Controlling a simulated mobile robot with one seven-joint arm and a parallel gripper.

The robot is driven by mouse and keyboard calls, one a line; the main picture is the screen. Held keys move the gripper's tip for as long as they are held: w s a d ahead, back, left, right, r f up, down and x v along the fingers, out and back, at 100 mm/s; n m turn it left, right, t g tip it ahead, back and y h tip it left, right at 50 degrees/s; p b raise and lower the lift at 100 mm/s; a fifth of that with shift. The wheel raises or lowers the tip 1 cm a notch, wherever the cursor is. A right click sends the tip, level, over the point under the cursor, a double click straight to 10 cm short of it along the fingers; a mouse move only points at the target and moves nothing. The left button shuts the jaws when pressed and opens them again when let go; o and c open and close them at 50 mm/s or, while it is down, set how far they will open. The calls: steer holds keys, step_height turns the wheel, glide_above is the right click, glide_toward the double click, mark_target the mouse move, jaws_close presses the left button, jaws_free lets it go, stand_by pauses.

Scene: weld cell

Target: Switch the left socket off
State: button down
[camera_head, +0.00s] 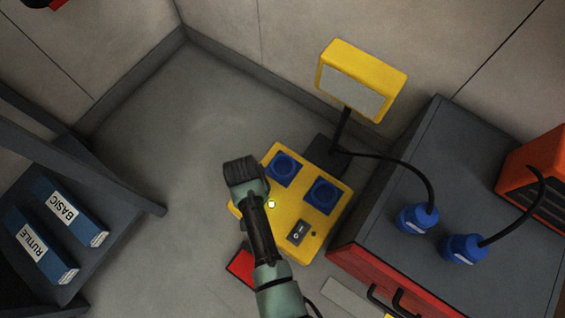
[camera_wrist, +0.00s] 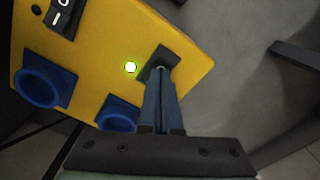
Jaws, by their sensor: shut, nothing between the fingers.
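The yellow socket box (camera_head: 285,230) stands on the floor and fills the upper left of the wrist view (camera_wrist: 185,35). It has a left blue socket (camera_head: 283,168) and a right blue socket (camera_head: 322,195). The left socket is partly cut off by my gripper in the wrist view (camera_wrist: 118,113). A green-white lamp (camera_wrist: 130,67) is lit beside the left switch (camera_wrist: 166,54), a dark rocker. My gripper (camera_wrist: 160,75) is shut and empty, its fingertips at that switch, covering most of it; I cannot tell whether they touch. My arm hides this switch in the head view.
The right switch (camera_head: 300,233) has a dark lamp (camera_head: 313,234) beside it. A yellow sign (camera_head: 362,80) on a post stands behind the box. A red-fronted cabinet (camera_head: 450,200) with two blue plugs is close on the right. A shelf (camera_head: 75,275) with boxes is at left.

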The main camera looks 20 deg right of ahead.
steer(key=shift+f+b, duration=0.4)
steer(key=shift+f, duration=0.3)
step_height(320, 180, up, 7)
steer(key=p, duration=0.8)
steer(key=shift+r, duration=0.15)
stand_by(0.6)
